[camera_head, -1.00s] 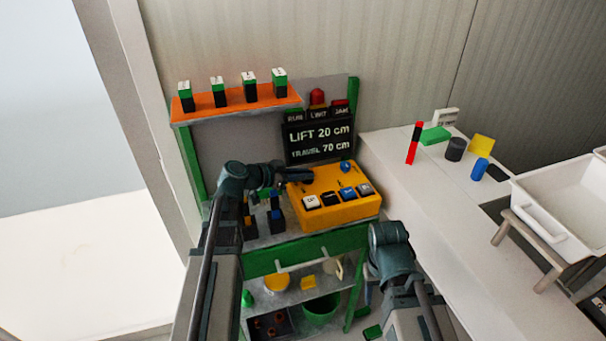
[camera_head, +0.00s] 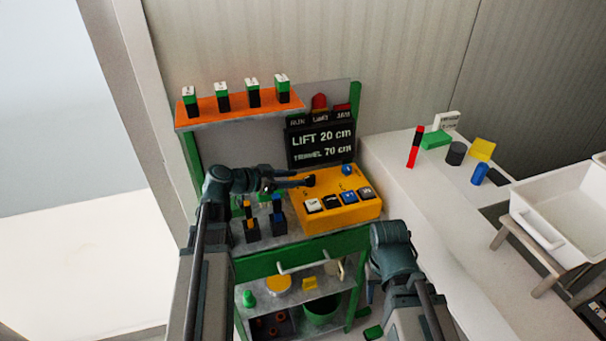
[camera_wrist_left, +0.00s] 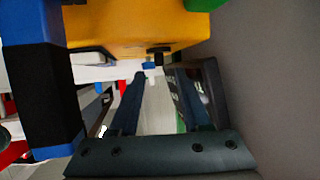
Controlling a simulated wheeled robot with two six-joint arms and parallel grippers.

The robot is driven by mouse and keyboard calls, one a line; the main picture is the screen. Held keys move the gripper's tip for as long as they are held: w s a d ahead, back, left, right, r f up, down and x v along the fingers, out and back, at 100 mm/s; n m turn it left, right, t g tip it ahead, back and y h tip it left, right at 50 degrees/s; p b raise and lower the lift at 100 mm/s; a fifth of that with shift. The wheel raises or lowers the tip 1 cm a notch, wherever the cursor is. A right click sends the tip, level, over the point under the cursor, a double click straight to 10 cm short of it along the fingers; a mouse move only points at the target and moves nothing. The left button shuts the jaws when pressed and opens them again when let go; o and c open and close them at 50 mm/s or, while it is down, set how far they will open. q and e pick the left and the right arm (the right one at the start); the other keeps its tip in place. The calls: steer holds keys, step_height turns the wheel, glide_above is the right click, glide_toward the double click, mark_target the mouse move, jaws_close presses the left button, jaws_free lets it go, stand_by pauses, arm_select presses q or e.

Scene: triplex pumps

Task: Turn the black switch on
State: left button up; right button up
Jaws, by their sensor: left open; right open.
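The yellow control box (camera_head: 340,215) stands on the bench under the dark display. On its top are a black knob (camera_head: 309,180) at the far left corner, a blue knob (camera_head: 347,170), and a front row of buttons including a black rocker (camera_head: 331,201). My left gripper (camera_head: 289,182) is open, with its fingers pointing right at the black knob and close beside it; contact cannot be told. In the left wrist view the gripper's fingers (camera_wrist_left: 158,100) are apart, with a small black part (camera_wrist_left: 158,53) beyond them near the box. My right arm shows, but its fingers are hidden.
An orange shelf (camera_head: 236,104) with several green-black blocks is above.

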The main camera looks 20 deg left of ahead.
arm_select(q)
steer(key=p+v, duration=0.2)
steer(key=v, duration=0.7)
steer(key=shift+p, duration=0.4)
steer(key=shift+o, duration=0.3)
